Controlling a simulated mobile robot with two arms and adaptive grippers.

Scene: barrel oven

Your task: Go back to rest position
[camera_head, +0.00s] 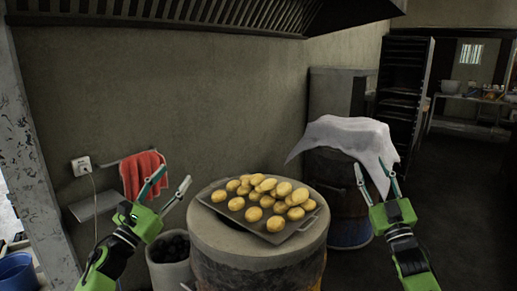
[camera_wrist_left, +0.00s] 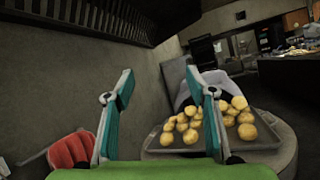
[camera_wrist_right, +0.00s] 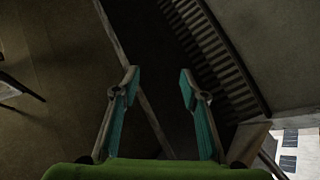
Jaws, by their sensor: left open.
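My left gripper (camera_head: 170,184) is open and empty, left of the barrel oven and in front of the red towel. Its two spread fingers show in the left wrist view (camera_wrist_left: 163,95), with the tray beyond them to the right. My right gripper (camera_head: 375,174) is open and empty, to the right of the barrel, in front of the white cloth in the head view. Its fingers stand apart in the right wrist view (camera_wrist_right: 158,85), facing the dark hood with nothing between them.
A white cloth (camera_head: 348,138) covers a second barrel behind. A red towel (camera_head: 142,172) hangs on the wall, left. A bucket of dark lumps (camera_head: 171,274) stands beside the oven. Floor at right is clear.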

